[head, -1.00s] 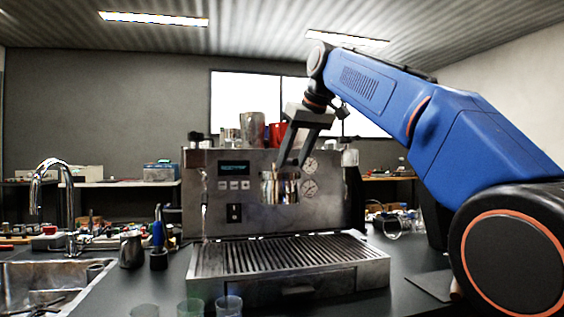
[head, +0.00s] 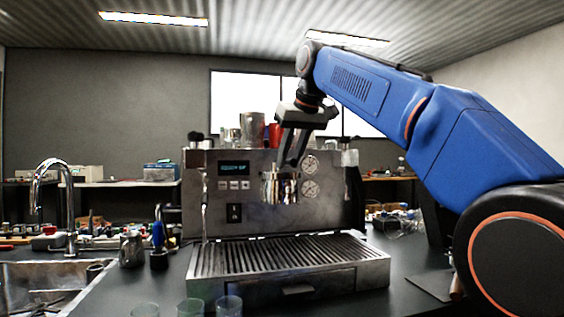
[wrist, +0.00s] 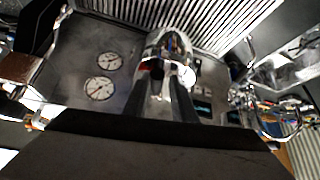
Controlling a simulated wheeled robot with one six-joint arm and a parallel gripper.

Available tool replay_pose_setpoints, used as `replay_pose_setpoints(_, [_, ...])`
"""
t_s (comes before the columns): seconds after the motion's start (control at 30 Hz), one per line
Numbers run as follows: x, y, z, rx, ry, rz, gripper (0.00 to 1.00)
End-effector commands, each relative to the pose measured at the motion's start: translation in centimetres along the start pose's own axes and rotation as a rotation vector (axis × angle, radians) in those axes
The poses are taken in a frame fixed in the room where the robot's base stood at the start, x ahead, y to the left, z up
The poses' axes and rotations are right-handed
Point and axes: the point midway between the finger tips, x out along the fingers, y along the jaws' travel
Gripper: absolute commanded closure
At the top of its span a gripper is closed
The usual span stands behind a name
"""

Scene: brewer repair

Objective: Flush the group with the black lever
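The espresso machine (head: 275,210) stands on the counter with its chrome group (head: 281,188) at the front. My gripper (head: 287,164) points down at the top of the group, from above and in front. In the wrist view the two fingers (wrist: 163,80) are apart, with a gap between them. The chrome group (wrist: 170,45) lies just beyond their tips. A small dark part shows at the tips, but I cannot tell if it is the black lever or a fingertip. The lever is not clearly visible, and contact with it cannot be told.
Two dials (head: 310,175) sit right of the group, and a lit display (head: 233,168) with buttons sits left. The drip tray (head: 290,255) below is bare. Cups (head: 253,128) stand on top. Glasses (head: 229,306), a sink (head: 45,285) and a metal pitcher (head: 131,250) are nearby.

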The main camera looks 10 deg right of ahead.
Motion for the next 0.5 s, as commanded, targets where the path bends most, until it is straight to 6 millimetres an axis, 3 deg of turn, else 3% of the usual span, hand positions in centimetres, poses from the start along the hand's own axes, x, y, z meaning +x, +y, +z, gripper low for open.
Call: replay_pose_setpoints(0.5, [0.1, -1.9, -0.1, 0.157, -0.001, 0.108, 0.77])
